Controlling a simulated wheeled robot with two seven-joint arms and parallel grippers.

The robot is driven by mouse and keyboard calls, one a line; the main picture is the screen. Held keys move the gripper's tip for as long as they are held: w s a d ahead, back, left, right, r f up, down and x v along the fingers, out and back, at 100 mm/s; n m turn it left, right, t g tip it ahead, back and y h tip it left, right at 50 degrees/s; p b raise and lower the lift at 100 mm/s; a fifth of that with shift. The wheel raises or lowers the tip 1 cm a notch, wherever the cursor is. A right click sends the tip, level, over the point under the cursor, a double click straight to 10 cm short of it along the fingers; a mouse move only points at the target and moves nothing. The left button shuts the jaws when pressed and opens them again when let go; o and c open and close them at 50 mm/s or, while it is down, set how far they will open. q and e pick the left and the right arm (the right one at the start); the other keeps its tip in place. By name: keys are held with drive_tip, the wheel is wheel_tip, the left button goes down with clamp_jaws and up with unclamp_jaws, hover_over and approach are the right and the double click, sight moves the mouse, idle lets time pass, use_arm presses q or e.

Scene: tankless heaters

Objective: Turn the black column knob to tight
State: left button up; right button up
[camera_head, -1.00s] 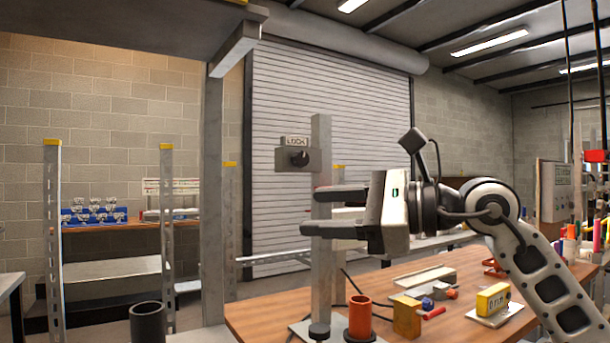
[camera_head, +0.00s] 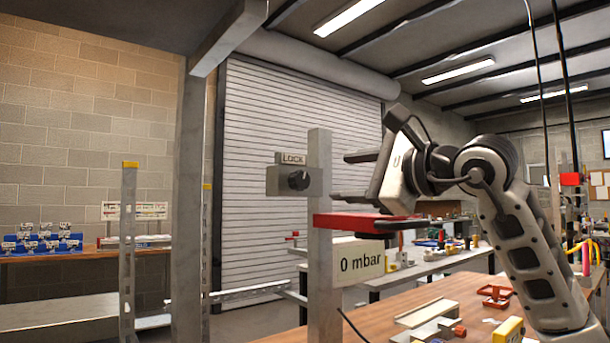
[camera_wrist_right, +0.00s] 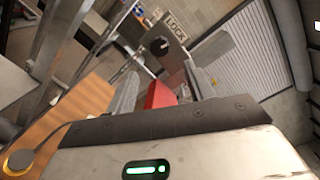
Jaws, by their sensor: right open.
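The black knob (camera_head: 298,180) sits on a grey block under a LOCK label (camera_head: 292,158), fixed to the upright grey column (camera_head: 320,250). My right gripper (camera_head: 356,177) is open and empty, to the right of the column. Its two fingers point left, one above and one below the knob's height in the picture. The right wrist view shows the knob (camera_wrist_right: 158,46) beyond the open fingers (camera_wrist_right: 160,88), apart from them. My left gripper is not in view.
The wooden bench (camera_head: 455,292) holds a yellow block (camera_head: 509,331) and small parts. A shutter door (camera_head: 270,110) stands behind.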

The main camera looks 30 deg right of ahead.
sight(303, 180)
drive_tip(key=w, duration=0.3)
drive_tip(key=w+a+p, duration=0.1)
drive_tip(key=w, duration=0.6)
drive_tip(key=shift+w+a+p, duration=0.2)
drive_tip(key=shift+a+p, duration=0.2)
drive_tip(key=c, duration=1)
